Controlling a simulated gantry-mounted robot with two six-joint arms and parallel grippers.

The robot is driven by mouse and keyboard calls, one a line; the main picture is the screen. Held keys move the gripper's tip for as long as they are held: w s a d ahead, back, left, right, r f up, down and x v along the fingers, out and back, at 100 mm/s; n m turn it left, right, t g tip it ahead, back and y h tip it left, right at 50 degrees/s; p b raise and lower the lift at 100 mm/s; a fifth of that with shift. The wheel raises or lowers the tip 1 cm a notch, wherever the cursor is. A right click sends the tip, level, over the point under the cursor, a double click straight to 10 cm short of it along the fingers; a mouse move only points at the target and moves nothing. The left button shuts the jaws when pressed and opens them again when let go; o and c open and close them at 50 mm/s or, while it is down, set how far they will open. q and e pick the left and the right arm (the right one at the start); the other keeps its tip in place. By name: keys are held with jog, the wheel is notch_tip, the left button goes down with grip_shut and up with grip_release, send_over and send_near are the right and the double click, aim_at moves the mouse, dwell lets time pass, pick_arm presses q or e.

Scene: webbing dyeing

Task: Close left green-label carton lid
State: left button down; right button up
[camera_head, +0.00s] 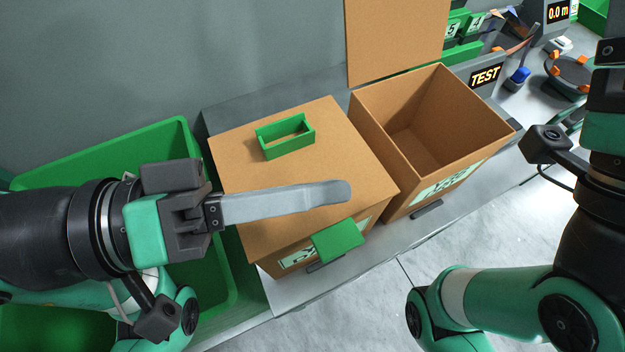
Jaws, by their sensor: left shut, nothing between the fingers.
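The left carton (268,268) is brown, with a green-edged label on its front partly covered by a green tab (337,240). Its brown lid (233,156) lies down over the top, with a green rectangular frame handle (285,135) on it. I cannot tell whether a small gap remains under its edge. My left gripper (345,191) comes in from the left, shut and empty, with its long grey fingers over the front part of the lid. I cannot tell whether they touch it. My right gripper's body (608,70) is at the right edge; its fingers are not visible.
A second carton (402,190) stands open and empty to the right, its lid (397,42) upright behind it. A green bin (100,147) is at the left, under my left arm. A TEST display (485,76) and other equipment stand at the back right.

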pick_arm(q)
notch_tip(320, 180, up, 5)
jog(key=p, duration=0.3)
jog(key=s+p+v, duration=0.2)
jog(key=v, duration=0.7)
jog(key=shift+a, duration=0.1)
